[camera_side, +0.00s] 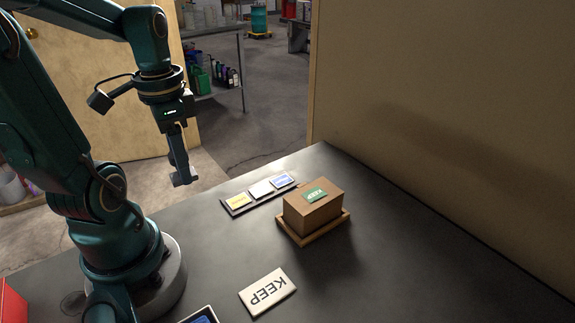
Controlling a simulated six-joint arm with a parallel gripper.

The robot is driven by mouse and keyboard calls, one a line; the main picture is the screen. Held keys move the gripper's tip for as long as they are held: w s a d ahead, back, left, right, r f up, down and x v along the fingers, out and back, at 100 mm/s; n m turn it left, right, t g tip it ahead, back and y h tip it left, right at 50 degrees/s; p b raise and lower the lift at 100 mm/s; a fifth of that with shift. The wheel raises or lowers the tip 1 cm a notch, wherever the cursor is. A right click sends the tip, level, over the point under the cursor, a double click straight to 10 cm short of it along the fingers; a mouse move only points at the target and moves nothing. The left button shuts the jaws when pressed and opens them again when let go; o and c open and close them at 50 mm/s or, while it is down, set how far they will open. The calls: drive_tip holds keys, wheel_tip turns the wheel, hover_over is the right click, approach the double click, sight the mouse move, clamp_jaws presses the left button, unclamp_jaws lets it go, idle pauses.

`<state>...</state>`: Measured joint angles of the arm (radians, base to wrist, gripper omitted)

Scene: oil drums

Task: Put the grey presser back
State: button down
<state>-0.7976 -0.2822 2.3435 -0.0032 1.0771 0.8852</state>
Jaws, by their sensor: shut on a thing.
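My gripper (175,130) hangs at the upper left, above the far left side of the dark table. It is shut on the grey presser (182,165), a slim grey piece pointing down with a wider foot at its lower end. The presser is held in the air, apart from the table things. The fingertips are small and dark, so the exact grip is hard to make out.
A brown box (312,211) with a green KEEP label sits on a wooden tray (311,239). A white KEEP card (267,292) lies in front. The table's right side is clear.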

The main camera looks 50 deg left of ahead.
drive_tip(key=shift+s+a+r+n, duration=0.25)
drive_tip(key=shift+a+n, duration=0.15)
drive_tip(key=shift+n, duration=0.1)
hover_over(239, 246)
wheel_tip(239, 246, down, 7)
drive_tip(key=shift+f, duration=2.05)
drive_tip(key=shift+f, duration=0.15)
drive_tip(key=c, duration=0.5)
unclamp_jaws()
